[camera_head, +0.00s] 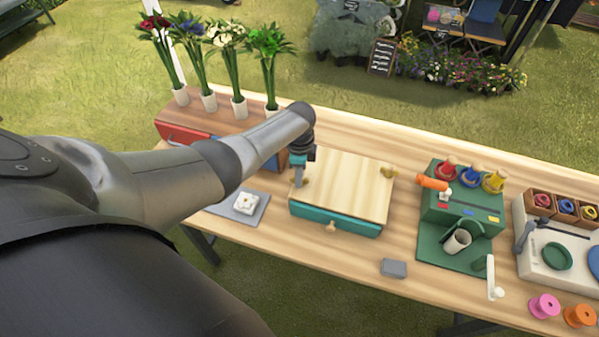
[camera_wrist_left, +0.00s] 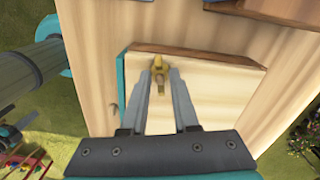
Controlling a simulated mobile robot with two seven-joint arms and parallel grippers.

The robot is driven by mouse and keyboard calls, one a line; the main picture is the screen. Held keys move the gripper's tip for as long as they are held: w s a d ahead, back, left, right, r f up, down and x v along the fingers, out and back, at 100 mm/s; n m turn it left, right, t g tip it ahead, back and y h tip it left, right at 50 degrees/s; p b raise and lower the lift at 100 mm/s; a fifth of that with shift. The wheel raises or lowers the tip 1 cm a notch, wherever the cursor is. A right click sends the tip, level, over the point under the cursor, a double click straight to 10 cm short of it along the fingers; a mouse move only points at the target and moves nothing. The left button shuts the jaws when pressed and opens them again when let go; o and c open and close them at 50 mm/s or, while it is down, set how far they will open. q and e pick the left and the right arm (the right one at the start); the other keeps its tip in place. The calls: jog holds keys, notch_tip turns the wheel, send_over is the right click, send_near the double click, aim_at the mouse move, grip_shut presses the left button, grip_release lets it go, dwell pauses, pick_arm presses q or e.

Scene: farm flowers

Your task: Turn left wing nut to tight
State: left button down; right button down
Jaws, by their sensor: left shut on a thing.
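The flower press has a pale wooden top board (camera_head: 345,185) over a teal base (camera_head: 335,221) with a small knob at its front. The left wing nut (camera_head: 304,181) is brass and sits at the board's left side, partly hidden by my left gripper (camera_head: 298,172). In the left wrist view, the fingers of my left gripper (camera_wrist_left: 166,74) reach down to the brass wing nut (camera_wrist_left: 158,62) and are shut on it. The right wing nut (camera_head: 388,173) stands at the board's right side, with no gripper near it. My right gripper is not in view.
A grey mat (camera_head: 240,208) with a white piece lies left of the press. A grey block (camera_head: 394,268) lies in front. A green station (camera_head: 462,210) stands to the right. Flower bunches in white pots (camera_head: 240,107) stand behind.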

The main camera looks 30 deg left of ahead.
pick_arm(q)
jog(key=m, duration=0.4)
jog(key=m+b, duration=0.1)
jog(key=shift+w+r+m, duration=0.25)
jog(key=shift+m, duration=0.15)
jog(key=m+b, duration=0.1)
jog(key=m, duration=0.3)
jog(key=m+b, duration=0.1)
jog(key=m, duration=0.4)
jog(key=shift+m+b, duration=0.35)
jog(key=shift+m, duration=0.05)
jog(key=m+b, duration=0.1)
jog(key=m, duration=0.3)
jog(key=shift+m+b, duration=0.3)
jog(key=shift+m, duration=0.1)
jog(key=c, duration=1)
grip_release()
jog(key=shift+s, duration=0.1)
jog(key=o, duration=0.3)
jog(key=shift+s+f, duration=0.1)
jog(key=shift+f, duration=0.05)
